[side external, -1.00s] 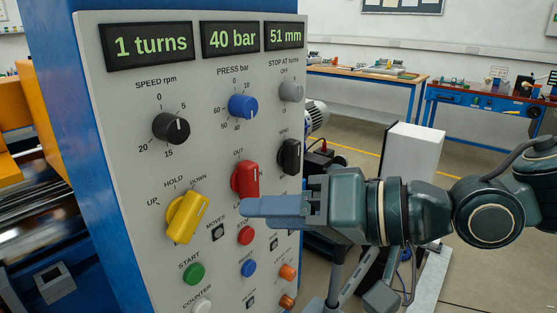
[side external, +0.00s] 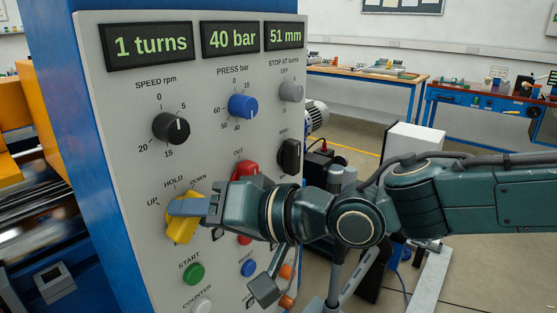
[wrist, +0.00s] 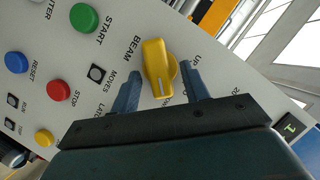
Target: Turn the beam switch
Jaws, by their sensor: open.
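The beam switch is a yellow knob (side external: 181,230) on the grey panel, with UP, HOLD and DOWN printed around it. In the side view my gripper (side external: 172,208) is in front of it and covers its upper right part. In the wrist view the knob (wrist: 158,65) lies between the two blue fingers of my gripper (wrist: 161,70), one on each side. The fingers are open, with a gap visible on both sides of the knob. Its white pointer line faces my palm.
The black speed knob (side external: 171,128) is above the switch. The green START button (side external: 193,273) is below it. The red STOP button (wrist: 58,91) is further off in the wrist view.

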